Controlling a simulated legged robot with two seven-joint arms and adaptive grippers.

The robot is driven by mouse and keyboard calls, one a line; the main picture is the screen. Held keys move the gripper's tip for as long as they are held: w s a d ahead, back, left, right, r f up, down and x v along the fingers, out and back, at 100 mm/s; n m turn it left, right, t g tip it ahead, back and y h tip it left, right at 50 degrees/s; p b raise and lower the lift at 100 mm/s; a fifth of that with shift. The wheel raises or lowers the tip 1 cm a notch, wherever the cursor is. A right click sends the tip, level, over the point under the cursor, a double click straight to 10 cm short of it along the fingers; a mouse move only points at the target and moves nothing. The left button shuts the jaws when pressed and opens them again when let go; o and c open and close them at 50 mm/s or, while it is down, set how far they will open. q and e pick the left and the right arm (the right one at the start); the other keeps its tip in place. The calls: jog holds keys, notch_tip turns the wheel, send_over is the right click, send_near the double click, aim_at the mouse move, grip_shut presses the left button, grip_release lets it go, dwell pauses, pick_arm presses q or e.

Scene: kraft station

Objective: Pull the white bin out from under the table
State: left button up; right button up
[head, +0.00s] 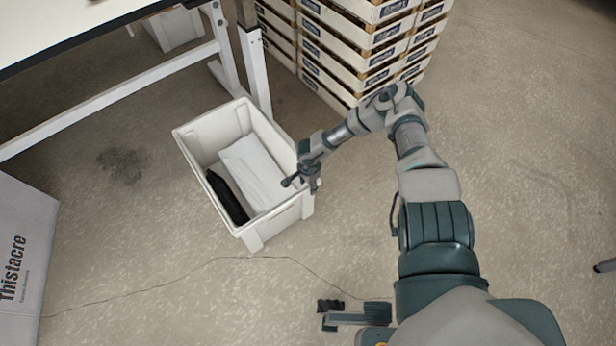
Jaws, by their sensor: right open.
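The white bin (278,222) stands on the floor near the middle of the head view, open side up. It sits just in front of the table leg (256,72), and most of it is clear of the table (62,48). A white item (250,172) and a black item (228,197) lie inside. My right gripper (302,185) is open at the bin's right wall, with its fingers around or over the rim. I cannot tell whether it touches the rim.
Stacked pale crates (352,48) stand behind the bin. Another white container (172,28) is under the table at the top. A grey box marked Thistacre (25,240) stands at the left edge. A thin line crosses the floor in front of the bin, where there is free room.

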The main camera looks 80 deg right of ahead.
notch_tip(320, 180, up, 9)
jog(key=shift+f, duration=0.2)
dwell(0.6)
